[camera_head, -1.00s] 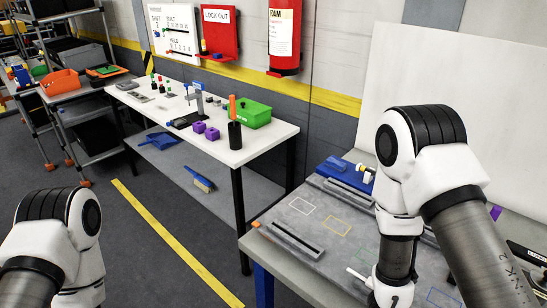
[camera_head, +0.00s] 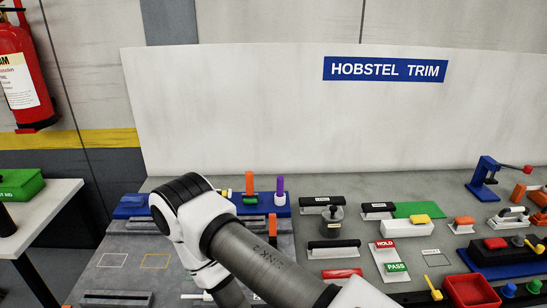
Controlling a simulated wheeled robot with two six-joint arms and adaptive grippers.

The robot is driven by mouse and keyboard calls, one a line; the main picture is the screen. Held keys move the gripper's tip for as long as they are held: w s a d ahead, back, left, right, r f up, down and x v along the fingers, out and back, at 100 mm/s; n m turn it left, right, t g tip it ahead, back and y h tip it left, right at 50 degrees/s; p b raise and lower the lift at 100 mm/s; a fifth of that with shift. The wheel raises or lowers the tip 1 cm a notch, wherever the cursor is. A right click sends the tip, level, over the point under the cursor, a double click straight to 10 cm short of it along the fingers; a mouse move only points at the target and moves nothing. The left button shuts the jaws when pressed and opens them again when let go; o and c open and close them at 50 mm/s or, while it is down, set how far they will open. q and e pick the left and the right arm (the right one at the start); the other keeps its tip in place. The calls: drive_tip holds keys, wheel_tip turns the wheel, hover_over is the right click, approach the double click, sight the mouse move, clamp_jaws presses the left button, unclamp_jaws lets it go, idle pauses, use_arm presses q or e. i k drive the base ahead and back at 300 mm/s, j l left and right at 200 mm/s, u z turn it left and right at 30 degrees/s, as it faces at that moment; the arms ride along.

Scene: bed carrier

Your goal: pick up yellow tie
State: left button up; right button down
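A small thin yellow piece (camera_head: 433,288) with a wider head, which looks like the yellow tie, lies on the grey bench at the lower right, just left of a red tray (camera_head: 470,291). A second small yellow piece (camera_head: 533,246) lies farther right, by a dark block; I cannot tell whether it is also a tie. My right arm crosses the lower middle of the view, but its gripper is below the picture edge. My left gripper is out of view too.
Labelled blocks, a yellow block (camera_head: 420,218), HOLD and PASS cards (camera_head: 391,254) and a blue press (camera_head: 486,180) crowd the bench's right side. A white board (camera_head: 300,110) stands behind. A white table (camera_head: 40,222) with a green box (camera_head: 20,184) is at left.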

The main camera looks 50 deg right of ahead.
sight(436, 295)
drive_tip(key=z, duration=2.9)
